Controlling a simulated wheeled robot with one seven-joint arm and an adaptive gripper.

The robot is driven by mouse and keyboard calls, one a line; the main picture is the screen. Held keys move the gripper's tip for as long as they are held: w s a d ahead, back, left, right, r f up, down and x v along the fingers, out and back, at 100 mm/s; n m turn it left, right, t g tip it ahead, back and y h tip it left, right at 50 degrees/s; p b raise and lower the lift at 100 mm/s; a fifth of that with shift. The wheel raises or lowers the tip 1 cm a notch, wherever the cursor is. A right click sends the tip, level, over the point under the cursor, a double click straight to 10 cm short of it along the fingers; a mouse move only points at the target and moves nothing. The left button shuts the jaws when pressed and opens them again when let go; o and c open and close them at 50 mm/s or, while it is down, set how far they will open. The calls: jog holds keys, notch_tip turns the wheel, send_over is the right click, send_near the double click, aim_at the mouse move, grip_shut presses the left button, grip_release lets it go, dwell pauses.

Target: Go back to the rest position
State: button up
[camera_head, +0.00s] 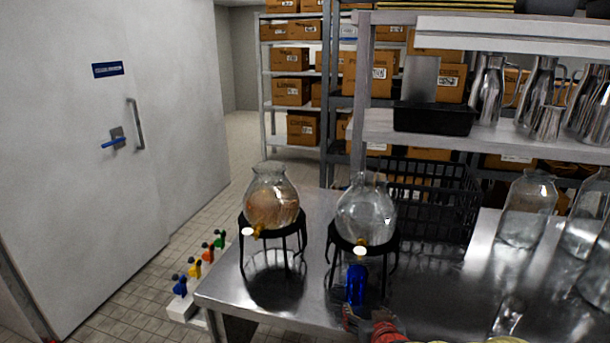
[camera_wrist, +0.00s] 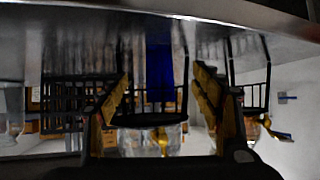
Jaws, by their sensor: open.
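My gripper (camera_wrist: 158,95) is open in the wrist view, with its two yellow-and-dark fingers apart and nothing held between them. The wrist picture looks upside down. A blue cup (camera_head: 356,285) stands upright on the steel table (camera_head: 228,291), in front of the right glass dispenser (camera_head: 366,212) and below its tap. In the wrist view the blue cup (camera_wrist: 160,68) shows between the fingers, beyond the tips; the exact gap cannot be told. The left glass dispenser (camera_head: 272,198) holds an orange-brown content; the right one looks clear. Both sit on black stands.
Glass jars (camera_head: 527,210) stand at the table's right. A black crate (camera_head: 436,205) sits behind the right dispenser. Metal jugs (camera_head: 541,88) and a black tray (camera_head: 434,118) are on the shelf above.

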jog(key=s+g, duration=0.7)
jog(key=s, duration=1)
jog(key=s+r+t, duration=0.1)
jog(key=s+r, duration=0.9)
jog(key=r, duration=0.2)
jog(key=shift+s+d+r, duration=0.2)
jog(key=shift+s, duration=0.15)
